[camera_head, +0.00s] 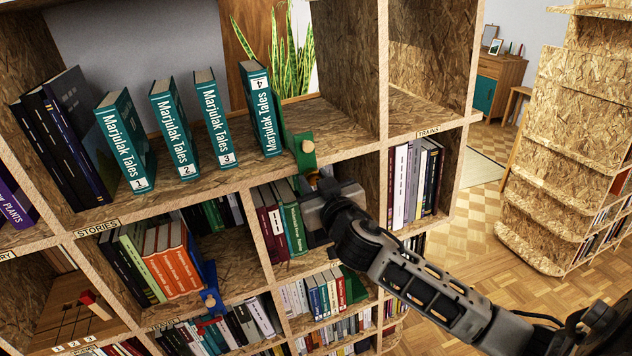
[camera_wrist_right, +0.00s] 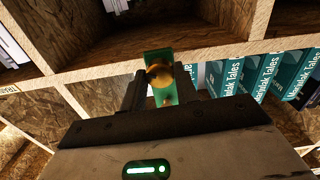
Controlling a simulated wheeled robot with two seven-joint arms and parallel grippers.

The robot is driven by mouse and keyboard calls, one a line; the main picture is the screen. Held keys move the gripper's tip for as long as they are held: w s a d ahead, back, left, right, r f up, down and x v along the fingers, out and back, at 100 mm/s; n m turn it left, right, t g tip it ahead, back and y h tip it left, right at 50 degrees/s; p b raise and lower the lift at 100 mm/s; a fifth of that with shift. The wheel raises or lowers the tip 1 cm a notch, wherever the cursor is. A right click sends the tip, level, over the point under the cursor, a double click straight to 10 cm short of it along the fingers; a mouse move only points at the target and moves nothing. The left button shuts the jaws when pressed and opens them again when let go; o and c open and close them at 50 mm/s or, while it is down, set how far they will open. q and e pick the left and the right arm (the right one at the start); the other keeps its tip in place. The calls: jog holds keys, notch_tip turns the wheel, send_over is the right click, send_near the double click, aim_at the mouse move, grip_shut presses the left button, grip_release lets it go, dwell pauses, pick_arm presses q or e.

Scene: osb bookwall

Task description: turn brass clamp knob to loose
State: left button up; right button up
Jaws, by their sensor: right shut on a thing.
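A green clamp (camera_head: 305,150) sits on the front edge of the upper shelf board, right of the teal books. It also shows in the right wrist view (camera_wrist_right: 153,57), with a round brass knob (camera_wrist_right: 159,75) on its face. My right gripper (camera_head: 318,180) reaches up from below to the clamp's underside. In the wrist view the two dark fingers (camera_wrist_right: 162,92) stand on either side of the clamp's lower part and are shut on the brass knob. The exact contact is partly hidden by the gripper body. My left gripper is not in view.
Teal Marjulak Tales books (camera_head: 177,130) stand on the upper shelf; volume 4 (camera_head: 261,108) is upside down. A blue clamp (camera_head: 211,300) is on a lower shelf. Books fill the cubbies around my right arm. The cubby right of the clamp (camera_head: 335,125) is empty.

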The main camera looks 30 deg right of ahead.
jog(key=n, duration=2.2)
jog(key=shift+f+n, duration=0.1)
jog(key=shift+n, duration=0.2)
dwell(0.4)
jog(key=o, duration=1)
jog(key=shift+c, duration=0.2)
jog(key=shift+s, duration=0.1)
